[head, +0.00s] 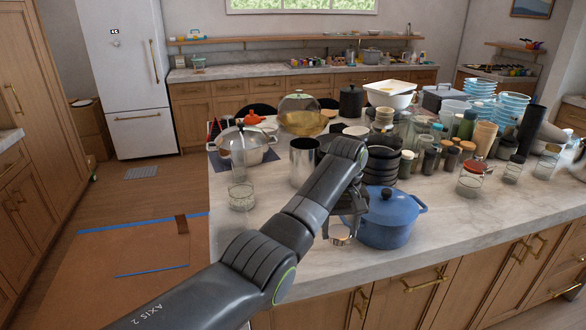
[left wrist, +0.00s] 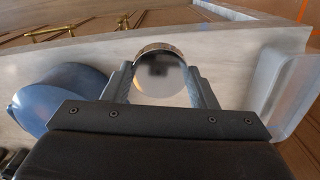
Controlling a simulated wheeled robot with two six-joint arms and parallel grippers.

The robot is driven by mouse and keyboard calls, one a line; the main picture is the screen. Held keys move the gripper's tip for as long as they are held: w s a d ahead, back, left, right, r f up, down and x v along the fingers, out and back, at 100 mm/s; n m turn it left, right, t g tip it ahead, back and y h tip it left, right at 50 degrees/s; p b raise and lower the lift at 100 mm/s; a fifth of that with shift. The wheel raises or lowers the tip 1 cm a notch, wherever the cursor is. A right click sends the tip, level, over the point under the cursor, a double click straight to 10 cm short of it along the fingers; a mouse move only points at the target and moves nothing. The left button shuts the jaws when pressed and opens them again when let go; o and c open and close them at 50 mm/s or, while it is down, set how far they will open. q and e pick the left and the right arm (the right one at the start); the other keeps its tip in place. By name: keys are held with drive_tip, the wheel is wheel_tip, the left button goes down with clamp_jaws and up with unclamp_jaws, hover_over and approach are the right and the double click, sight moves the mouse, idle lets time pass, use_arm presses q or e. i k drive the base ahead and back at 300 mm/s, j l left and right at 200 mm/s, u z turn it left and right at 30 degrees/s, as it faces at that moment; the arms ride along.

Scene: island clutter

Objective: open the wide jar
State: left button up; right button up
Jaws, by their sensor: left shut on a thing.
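My left gripper (head: 343,222) is shut on a round, shiny metal-rimmed piece that looks like a jar lid (head: 340,235). In the left wrist view the lid (left wrist: 160,75) sits between both fingers (left wrist: 160,85), its round face toward the camera. The gripper is over the island's front edge, beside the blue pot. A clear glass jar (head: 242,196) stands upright on the counter to the left, apart from the gripper. It shows no lid, and I take it for the wide jar. A clear glass body (left wrist: 282,95) at the right of the wrist view is probably this jar. My right gripper is not seen.
A blue lidded pot (head: 388,222) stands close right of the gripper; it also shows in the wrist view (left wrist: 60,98). A steel canister (head: 302,160) and a lidded pot (head: 243,146) stand behind. Jars and cups crowd the right.

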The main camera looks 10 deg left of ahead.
sight(241, 192)
drive_tip(key=z, duration=1.6)
drive_tip(key=k+j+z, duration=0.15)
drive_tip(key=j, duration=0.25)
drive_tip(key=k+j+z, duration=0.15)
drive_tip(key=j, duration=0.3)
drive_tip(key=k+j+z, duration=0.15)
drive_tip(key=j, duration=0.25)
drive_tip(key=k+j+z, duration=0.15)
drive_tip(key=j, duration=0.2)
